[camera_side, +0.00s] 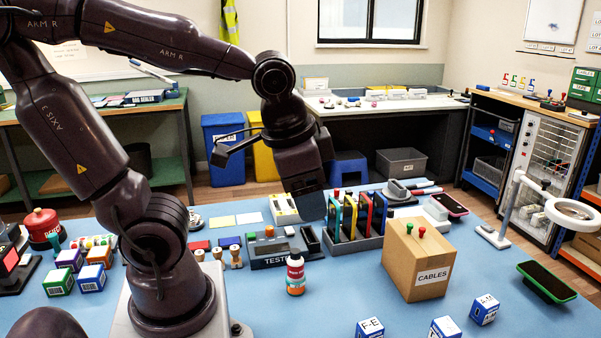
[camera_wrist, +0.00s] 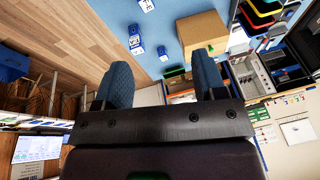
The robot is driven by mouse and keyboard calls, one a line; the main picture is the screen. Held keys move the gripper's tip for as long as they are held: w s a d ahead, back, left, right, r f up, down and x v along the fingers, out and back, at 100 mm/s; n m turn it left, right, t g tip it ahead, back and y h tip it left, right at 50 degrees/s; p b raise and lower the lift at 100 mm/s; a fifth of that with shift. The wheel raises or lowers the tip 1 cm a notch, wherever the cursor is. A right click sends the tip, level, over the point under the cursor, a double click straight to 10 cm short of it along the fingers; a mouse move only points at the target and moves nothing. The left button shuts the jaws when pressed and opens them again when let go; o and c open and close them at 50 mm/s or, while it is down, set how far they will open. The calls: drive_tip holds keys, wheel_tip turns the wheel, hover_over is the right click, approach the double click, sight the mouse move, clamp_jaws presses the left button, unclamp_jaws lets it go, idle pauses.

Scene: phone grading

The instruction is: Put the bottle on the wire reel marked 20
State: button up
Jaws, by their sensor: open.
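The bottle does not show in the wrist view. I cannot make out a wire reel marked 20 in either view.
A CABLES box (camera_side: 418,262) stands right of the bottle, in front of the phone rack (camera_side: 350,243). The tester (camera_side: 270,262) is behind the bottle. Small labelled boxes (camera_side: 92,278) and a red round item (camera_side: 42,226) are at left. The blue table (camera_side: 325,305) is clear in front of the bottle.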

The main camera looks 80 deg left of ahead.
drive_tip(key=r, duration=0.1)
drive_tip(key=s+r+n+t, duration=0.1)
drive_tip(key=d+r+t+h, duration=0.1)
drive_tip(key=shift+s+r, duration=0.1)
drive_tip(key=shift+s, duration=0.05)
idle(1.1)
